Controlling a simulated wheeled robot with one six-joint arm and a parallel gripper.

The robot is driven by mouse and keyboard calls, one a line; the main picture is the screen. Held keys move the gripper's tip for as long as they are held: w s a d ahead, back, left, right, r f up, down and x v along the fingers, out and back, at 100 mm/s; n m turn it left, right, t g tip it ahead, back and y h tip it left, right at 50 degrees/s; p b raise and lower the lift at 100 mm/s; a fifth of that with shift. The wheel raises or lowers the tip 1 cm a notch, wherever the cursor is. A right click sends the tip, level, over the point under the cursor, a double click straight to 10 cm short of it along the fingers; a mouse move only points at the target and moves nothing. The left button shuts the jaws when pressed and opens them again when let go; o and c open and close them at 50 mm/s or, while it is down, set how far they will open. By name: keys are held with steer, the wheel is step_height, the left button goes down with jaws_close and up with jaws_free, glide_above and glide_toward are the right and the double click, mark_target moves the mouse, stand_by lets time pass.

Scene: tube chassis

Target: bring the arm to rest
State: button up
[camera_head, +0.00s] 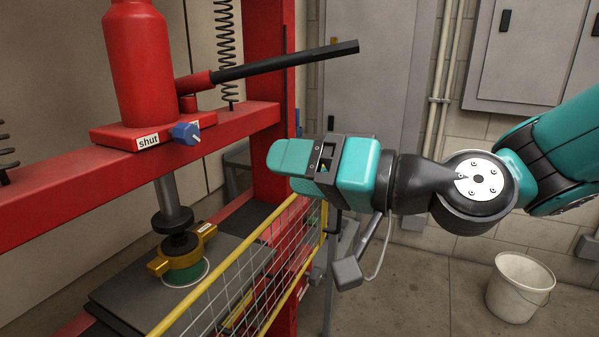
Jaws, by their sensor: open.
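My arm comes in from the right edge, teal and dark grey. My gripper (290,157) is at the middle of the picture, pointing left, in front of the red press upright and below the black pump handle (285,62). Its jaws are open, and I see nothing held in them. The near teal finger hides most of the gap between them. A grey camera-like block with a pale cable hangs under the wrist.
The red press frame (75,183) carries a red jack (140,65), a blue knob (186,133) and a "shut" label. A yellow mesh guard (262,262) stands below my gripper. A white bucket (519,288) stands lower right on open floor.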

steer(key=s+d+f+n+g+h+p, duration=0.1)
steer(key=s+d+g+h+p, duration=0.5)
steer(key=d, duration=1)
steer(key=s+n+h+p, duration=0.1)
steer(key=s+h+p, duration=0.2)
steer(key=s+h, duration=0.3)
steer(key=shift+s+d+f+g+p, duration=0.25)
steer(key=shift+s+d+g+p, duration=0.1)
steer(key=shift+s, duration=0.5)
